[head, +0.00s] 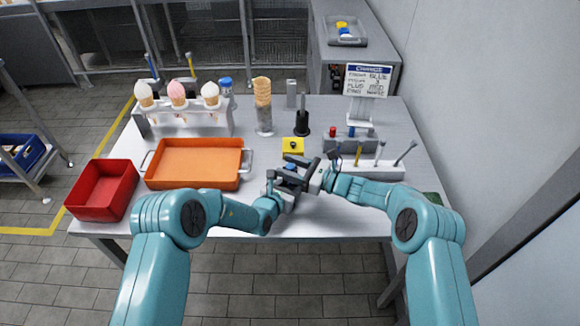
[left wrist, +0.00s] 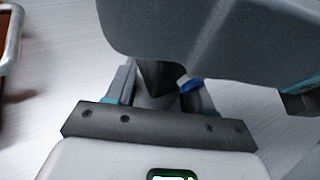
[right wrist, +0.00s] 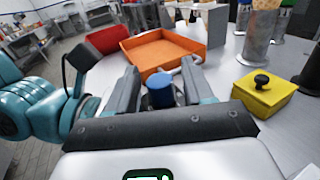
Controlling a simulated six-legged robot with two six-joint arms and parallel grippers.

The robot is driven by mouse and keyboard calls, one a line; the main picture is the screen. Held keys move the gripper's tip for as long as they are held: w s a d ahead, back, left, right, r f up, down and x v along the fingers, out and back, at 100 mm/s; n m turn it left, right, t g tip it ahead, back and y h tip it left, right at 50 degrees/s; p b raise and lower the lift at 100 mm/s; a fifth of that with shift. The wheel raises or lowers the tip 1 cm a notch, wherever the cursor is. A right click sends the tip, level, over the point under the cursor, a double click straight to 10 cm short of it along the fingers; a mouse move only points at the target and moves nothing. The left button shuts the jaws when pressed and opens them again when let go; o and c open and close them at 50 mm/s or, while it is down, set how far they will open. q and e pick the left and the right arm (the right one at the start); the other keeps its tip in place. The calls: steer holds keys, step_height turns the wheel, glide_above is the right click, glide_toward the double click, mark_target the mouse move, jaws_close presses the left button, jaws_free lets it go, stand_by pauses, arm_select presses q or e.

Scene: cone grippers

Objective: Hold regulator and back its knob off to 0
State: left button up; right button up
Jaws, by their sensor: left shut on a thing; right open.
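The regulator's blue knob (right wrist: 160,92) shows between my right gripper's fingers (right wrist: 161,78) in the right wrist view. The right fingers are open, one on each side of the knob; whether they touch it I cannot tell. In the head view the right gripper (head: 296,174) is over the table's front middle, above my left gripper. My left gripper (left wrist: 158,92) is shut on the regulator, whose blue part shows in the left wrist view (left wrist: 190,85). Most of the regulator's body and its scale are hidden by the grippers.
A yellow box (head: 294,146) with a black knob stands just behind the grippers. An orange tray (head: 195,181) and a red bin (head: 104,212) are to the left. A cone rack (head: 190,123), a cone stack (head: 262,92) and tool holders (head: 372,170) stand around the back and right.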

steer(key=c, duration=0.9)
steer(key=m+t+h, duration=0.1)
steer(key=t, duration=0.1)
steer(key=m+t+h, duration=0.1)
steer(key=m+t, duration=0.1)
steer(key=shift+s+a+r+h, duration=0.1)
steer(key=shift+h, duration=0.2)
steer(key=shift+c, duration=0.2)
steer(key=shift+m+t+h, duration=0.8)
steer(key=shift+t+h, duration=0.1)
steer(key=o, duration=0.9)
steer(key=shift+o, duration=0.2)
